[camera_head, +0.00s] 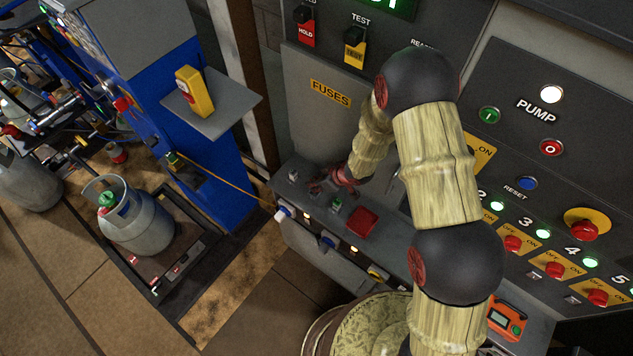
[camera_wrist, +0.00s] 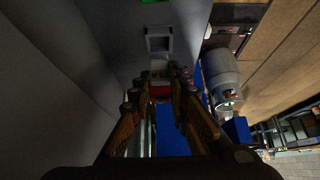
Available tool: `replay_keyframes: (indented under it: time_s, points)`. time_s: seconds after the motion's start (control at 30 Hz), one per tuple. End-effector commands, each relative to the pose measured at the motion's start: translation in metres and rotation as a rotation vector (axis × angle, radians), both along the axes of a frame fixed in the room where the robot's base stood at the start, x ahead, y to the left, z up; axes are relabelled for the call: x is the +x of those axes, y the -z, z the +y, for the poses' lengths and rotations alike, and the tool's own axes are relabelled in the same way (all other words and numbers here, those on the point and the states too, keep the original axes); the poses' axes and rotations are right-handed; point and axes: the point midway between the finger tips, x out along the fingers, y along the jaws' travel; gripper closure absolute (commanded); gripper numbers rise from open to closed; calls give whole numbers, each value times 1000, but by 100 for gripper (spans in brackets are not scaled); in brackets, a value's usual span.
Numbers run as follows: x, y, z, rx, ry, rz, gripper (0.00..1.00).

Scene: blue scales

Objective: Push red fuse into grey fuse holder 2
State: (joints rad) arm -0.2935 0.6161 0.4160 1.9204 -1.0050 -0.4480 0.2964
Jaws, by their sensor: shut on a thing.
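My gripper (camera_head: 336,181) is low over the grey ledge under the FUSES label, its reddish fingers pointing down and left. In the wrist view, my gripper (camera_wrist: 157,86) is shut on the red fuse (camera_wrist: 160,92), of which a small red patch shows between the fingertips. A pale grey piece lies right beside the red patch; I cannot tell whether it is a holder or part of the fuse. An open grey square holder (camera_wrist: 159,40) is apart from the fingers. In the head view, the fuse and the spot under the fingertips are hidden.
A green piece (camera_head: 337,203) and a red block (camera_head: 362,222) are on the ledge close to my gripper. A small grey holder (camera_head: 293,175) is at its left end. Plugs (camera_head: 284,213) stick out of the ledge front. The upright panel (camera_head: 318,120) stands close behind.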

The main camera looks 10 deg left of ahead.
Motion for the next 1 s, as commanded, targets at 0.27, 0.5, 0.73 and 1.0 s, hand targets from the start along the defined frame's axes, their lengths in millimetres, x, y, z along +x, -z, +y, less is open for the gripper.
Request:
replay_keyframes:
  time_s: [0.27, 0.5, 0.73, 1.0]
  points:
    - [0, 27, 0, 0, 0, 0, 100]
    - [0, 32, 0, 0, 0, 0, 100]
    - [0, 31, 0, 0, 0, 0, 100]
    - [0, 31, 0, 0, 0, 0, 100]
